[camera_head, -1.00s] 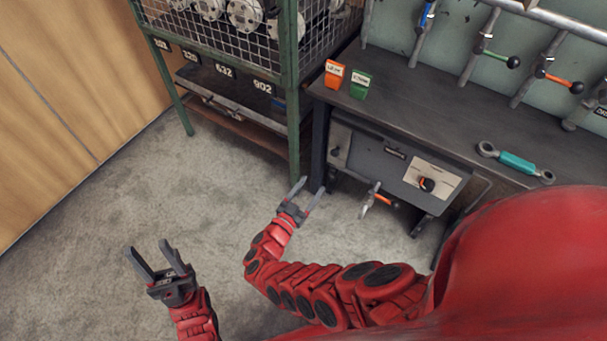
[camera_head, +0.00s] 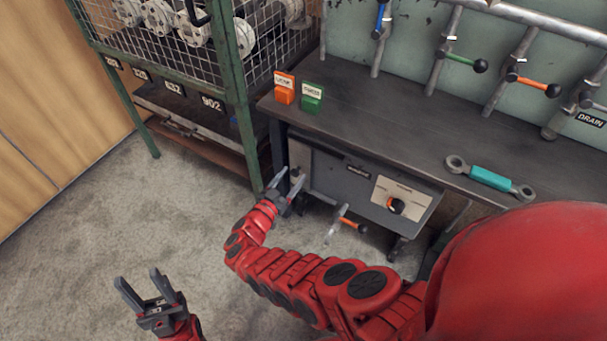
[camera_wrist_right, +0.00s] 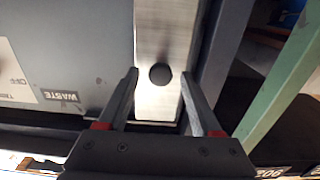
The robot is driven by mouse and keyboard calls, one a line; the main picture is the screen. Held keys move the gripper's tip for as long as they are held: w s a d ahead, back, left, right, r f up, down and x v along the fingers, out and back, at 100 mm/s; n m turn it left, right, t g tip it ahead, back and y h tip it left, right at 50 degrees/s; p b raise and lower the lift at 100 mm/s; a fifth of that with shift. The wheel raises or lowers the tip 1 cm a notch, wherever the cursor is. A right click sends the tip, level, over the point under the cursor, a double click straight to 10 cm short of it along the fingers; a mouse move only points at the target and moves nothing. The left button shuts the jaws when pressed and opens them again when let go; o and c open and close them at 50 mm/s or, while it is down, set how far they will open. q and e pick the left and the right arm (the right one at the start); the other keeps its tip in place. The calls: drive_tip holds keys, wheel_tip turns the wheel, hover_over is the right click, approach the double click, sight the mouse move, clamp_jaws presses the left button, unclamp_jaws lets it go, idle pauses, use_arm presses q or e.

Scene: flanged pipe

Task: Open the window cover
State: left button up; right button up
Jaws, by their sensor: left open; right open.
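The window cover appears to be a brushed metal plate with a round black knob, at the left end of the grey box (camera_head: 345,183) under the bench. In the right wrist view the plate (camera_wrist_right: 165,30) fills the middle, with its knob (camera_wrist_right: 160,74) between the two fingers. My right gripper (camera_head: 287,176) is open in front of this plate and largely hides it in the head view. I cannot tell whether the fingers touch the knob. The plate looks shut. My left gripper (camera_head: 138,277) is open and empty over the floor at lower left.
A green-framed wire cage shelf (camera_head: 240,105) stands close left of my right gripper. An orange-handled valve (camera_head: 349,222) sticks out below the box. Orange (camera_head: 284,92) and green (camera_head: 311,99) tags and a teal-handled wrench (camera_head: 490,178) are on the bench (camera_head: 390,125). The left floor is clear.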

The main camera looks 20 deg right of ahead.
drive_tip(key=shift+w+d, duration=0.3)
drive_tip(key=shift+d, duration=0.05)
drive_tip(key=shift+c, duration=0.2)
clamp_jaws()
drive_tip(key=shift+r, duration=0.1)
idle(1.0)
